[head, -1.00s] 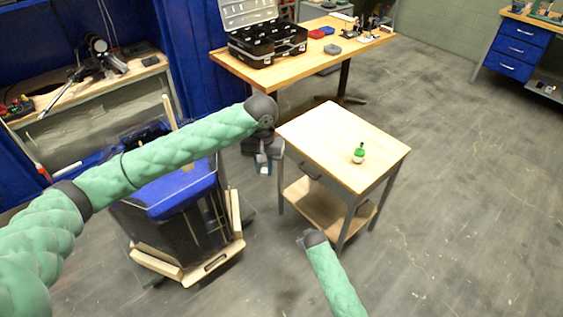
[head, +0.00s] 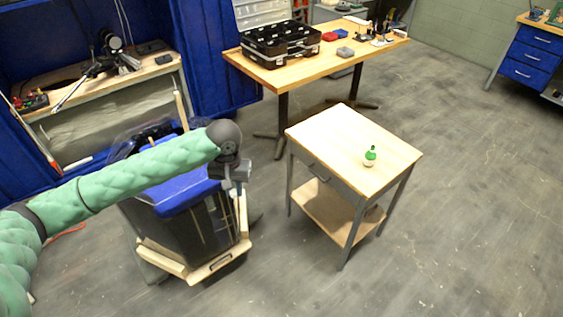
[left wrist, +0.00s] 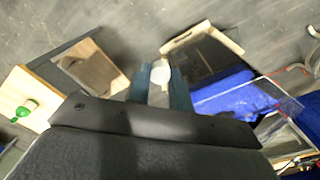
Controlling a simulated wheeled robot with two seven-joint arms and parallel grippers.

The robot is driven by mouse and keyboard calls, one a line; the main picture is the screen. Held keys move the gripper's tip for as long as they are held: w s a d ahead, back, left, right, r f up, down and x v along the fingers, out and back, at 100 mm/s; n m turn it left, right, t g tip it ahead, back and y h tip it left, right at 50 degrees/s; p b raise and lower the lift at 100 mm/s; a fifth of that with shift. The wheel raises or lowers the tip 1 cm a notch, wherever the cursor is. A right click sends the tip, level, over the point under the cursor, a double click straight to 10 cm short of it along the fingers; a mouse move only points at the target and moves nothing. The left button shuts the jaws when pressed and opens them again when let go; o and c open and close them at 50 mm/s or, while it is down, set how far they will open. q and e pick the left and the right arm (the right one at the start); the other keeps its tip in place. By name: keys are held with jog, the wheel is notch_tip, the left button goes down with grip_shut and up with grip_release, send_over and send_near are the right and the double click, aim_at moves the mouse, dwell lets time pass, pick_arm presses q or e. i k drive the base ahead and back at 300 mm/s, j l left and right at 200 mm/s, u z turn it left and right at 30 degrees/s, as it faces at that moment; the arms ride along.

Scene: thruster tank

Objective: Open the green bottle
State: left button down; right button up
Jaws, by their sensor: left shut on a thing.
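The green bottle (head: 370,157) stands upright on the small wooden table (head: 335,135), with a pale lower part. It also shows in the left wrist view (left wrist: 27,108), at the left edge. My left gripper (head: 238,188) is out to the left of that table, beside the black bin, well apart from the bottle. In the left wrist view its two blue-grey fingers (left wrist: 160,88) are shut on a small white round thing (left wrist: 160,72), perhaps a cap. The bottle's mouth is too small to make out. My right gripper is not in view.
A black bin with a blue lid (head: 187,195) stands on a wooden-edged base just under my left gripper. A workbench (head: 300,65) with an open black case (head: 280,42) is behind. Open floor lies right of the small table.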

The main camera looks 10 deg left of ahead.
aim_at(371, 156)
jog(key=i+l+z, duration=0.15)
jog(key=i+l, duration=0.65)
jog(key=i+l+z, duration=0.1)
jog(key=i+l, duration=0.6)
jog(key=i, duration=0.1)
